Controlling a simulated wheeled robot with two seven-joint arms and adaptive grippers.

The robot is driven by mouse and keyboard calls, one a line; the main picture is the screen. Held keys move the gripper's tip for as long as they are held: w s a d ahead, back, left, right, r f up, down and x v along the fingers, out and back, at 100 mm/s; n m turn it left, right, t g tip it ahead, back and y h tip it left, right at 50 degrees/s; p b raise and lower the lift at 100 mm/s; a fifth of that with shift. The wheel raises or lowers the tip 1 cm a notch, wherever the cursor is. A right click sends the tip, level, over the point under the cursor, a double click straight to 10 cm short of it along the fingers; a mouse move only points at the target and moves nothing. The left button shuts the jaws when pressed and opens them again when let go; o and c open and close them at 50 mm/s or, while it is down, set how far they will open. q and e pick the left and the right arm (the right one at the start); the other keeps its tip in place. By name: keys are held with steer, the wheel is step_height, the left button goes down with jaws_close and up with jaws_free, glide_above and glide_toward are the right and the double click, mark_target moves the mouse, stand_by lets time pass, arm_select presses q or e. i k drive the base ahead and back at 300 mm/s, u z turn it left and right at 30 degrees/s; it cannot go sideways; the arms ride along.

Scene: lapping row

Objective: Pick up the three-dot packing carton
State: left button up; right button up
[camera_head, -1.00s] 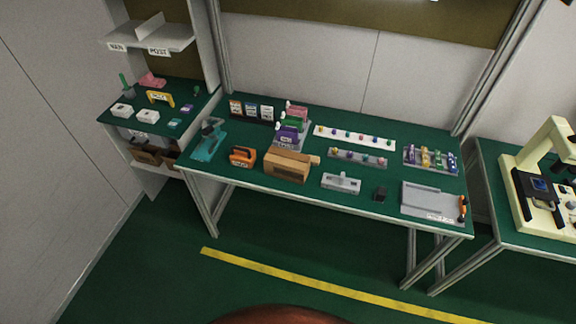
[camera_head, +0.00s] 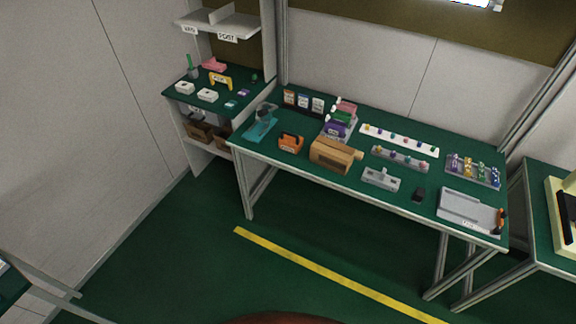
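I cannot pick out a carton with three dots; any such marks are too small to read. Two small white boxes, the left one (camera_head: 184,88) and the right one (camera_head: 207,95), sit on the green middle shelf (camera_head: 212,107) of the rack at the left. Brown boxes (camera_head: 200,131) stand in shadow on the shelf below, partly hidden. Neither of my grippers is in view.
A green-topped bench (camera_head: 290,162) holds a wooden box (camera_head: 335,155), an orange tool (camera_head: 290,143), a teal device (camera_head: 261,125), a grey tray (camera_head: 468,209) and several small parts. Another table edge shows at lower left. The floor around the yellow line (camera_head: 330,273) is clear.

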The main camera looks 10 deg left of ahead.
mark_target(340, 167)
steer(key=u, duration=1.45)
steer(key=i, duration=1.25)
steer(key=z, duration=0.75)
